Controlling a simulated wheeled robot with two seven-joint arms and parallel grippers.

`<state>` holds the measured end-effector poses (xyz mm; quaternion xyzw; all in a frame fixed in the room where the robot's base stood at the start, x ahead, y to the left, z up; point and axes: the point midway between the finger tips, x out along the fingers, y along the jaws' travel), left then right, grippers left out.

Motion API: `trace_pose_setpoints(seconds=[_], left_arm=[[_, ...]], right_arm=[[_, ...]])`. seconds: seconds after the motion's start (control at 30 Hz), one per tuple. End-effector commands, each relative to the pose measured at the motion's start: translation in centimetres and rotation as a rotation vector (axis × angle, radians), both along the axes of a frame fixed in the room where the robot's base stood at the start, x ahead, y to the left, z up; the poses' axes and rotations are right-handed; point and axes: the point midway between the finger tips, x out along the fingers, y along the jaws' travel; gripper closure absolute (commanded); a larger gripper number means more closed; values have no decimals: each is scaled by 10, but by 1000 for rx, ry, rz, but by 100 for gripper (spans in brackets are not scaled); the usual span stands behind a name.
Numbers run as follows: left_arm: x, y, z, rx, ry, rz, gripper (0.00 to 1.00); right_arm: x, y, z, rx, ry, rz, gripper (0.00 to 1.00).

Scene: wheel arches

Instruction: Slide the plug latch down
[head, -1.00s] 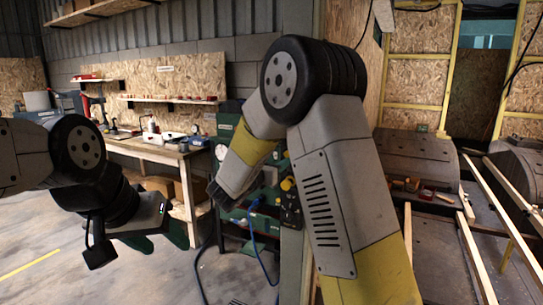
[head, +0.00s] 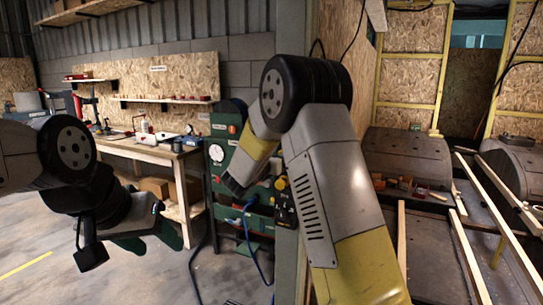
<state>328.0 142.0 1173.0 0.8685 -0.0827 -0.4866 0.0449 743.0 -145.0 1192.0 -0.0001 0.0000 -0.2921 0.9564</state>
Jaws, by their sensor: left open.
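A green cabinet (head: 217,176) with a round white dial stands behind my right arm. A blue plug (head: 250,203) with a blue cable is on its front, low down. A black box (head: 285,208) with a yellow knob above it is to the right of the plug, partly behind my right arm. I cannot make out the latch itself. My left gripper (head: 160,240) is open and empty, with dark green fingers, over the floor left of the cabinet.
A workbench (head: 140,151) with tools stands at the back left. A grey post is right beside the cabinet. Wheel arches (head: 406,155) and long wooden battens (head: 468,250) fill the right side. The floor (head: 60,270) at the front left is clear.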

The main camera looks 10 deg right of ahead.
Motion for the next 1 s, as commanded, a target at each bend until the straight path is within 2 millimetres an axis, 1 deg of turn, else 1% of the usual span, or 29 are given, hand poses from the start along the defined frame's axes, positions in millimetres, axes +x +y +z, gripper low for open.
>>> trace_pose_setpoints(seconds=[0.03, 0.13, 0.17, 1.0], left_arm=[[0, 0, 0, 0, 0, 0, 46], [0, 0, 0, 0, 0, 0, 46], [0, 0, 0, 0, 0, 0, 46], [0, 0, 0, 0, 0, 0, 46]], right_arm=[[0, 0, 0, 0, 0, 0, 79], [0, 0, 0, 0, 0, 0, 99], [0, 0, 0, 0, 0, 0, 100], [0, 0, 0, 0, 0, 0, 100]])
